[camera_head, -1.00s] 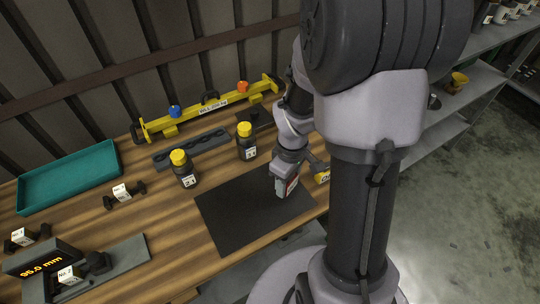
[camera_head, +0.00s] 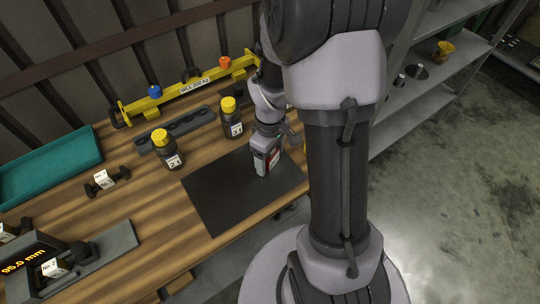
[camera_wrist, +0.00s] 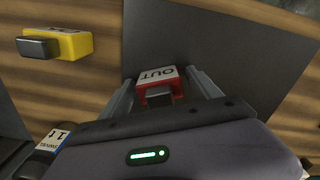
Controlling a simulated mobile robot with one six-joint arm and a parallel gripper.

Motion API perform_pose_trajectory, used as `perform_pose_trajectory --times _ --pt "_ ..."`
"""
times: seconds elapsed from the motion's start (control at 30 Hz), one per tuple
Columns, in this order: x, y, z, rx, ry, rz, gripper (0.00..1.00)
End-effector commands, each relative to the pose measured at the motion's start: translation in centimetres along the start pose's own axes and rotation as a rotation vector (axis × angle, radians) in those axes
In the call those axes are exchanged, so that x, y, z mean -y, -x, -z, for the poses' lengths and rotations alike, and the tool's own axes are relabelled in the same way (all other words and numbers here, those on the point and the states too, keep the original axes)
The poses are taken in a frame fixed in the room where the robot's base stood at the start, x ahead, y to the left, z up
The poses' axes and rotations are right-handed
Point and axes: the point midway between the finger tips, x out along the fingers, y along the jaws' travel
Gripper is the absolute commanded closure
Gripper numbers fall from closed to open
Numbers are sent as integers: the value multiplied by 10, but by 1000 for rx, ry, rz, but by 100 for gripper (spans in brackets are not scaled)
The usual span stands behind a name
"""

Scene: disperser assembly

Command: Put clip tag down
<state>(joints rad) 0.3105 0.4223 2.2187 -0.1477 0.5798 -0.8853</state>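The clip tag, a red and white block marked OUT, sits between the two fingers of my gripper (camera_wrist: 160,82) in the wrist view. The tag (camera_wrist: 152,75) has a dark grey lever on it. I cannot tell whether the tag touches the mat. A yellow clip tag (camera_wrist: 70,45) lies on the wood to the left in the wrist view.
Two yellow-capped dark bottles (camera_head: 167,150) (camera_head: 231,118) stand behind the mat near a grey holed rack (camera_head: 180,128). A yellow beam (camera_head: 190,88), a teal tray (camera_head: 50,170) and a gauge reading 95.0 mm (camera_head: 30,262) are on the bench. The mat's left part is clear.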

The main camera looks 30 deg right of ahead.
Motion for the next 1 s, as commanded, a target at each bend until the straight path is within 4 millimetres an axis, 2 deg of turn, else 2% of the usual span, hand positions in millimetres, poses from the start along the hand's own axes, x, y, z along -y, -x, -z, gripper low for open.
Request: perform_pose_trajectory --times 0.17,0.23,0.5,0.6,0.77,0.87,0.97,1.0 --pt "0 2 0 0 0 0 28" --pt "0 10 0 -1 0 -1 28" --pt "-1 87 1 -3 1 -3 28" --pt "0 108 0 -2 -1 -2 28" --pt "2 128 1 -8 -9 -5 28" --pt "22 162 5 -73 -104 -30 28" --pt "67 216 3 -210 -300 -40 28" --pt "88 235 -2 -268 -385 -27 28"
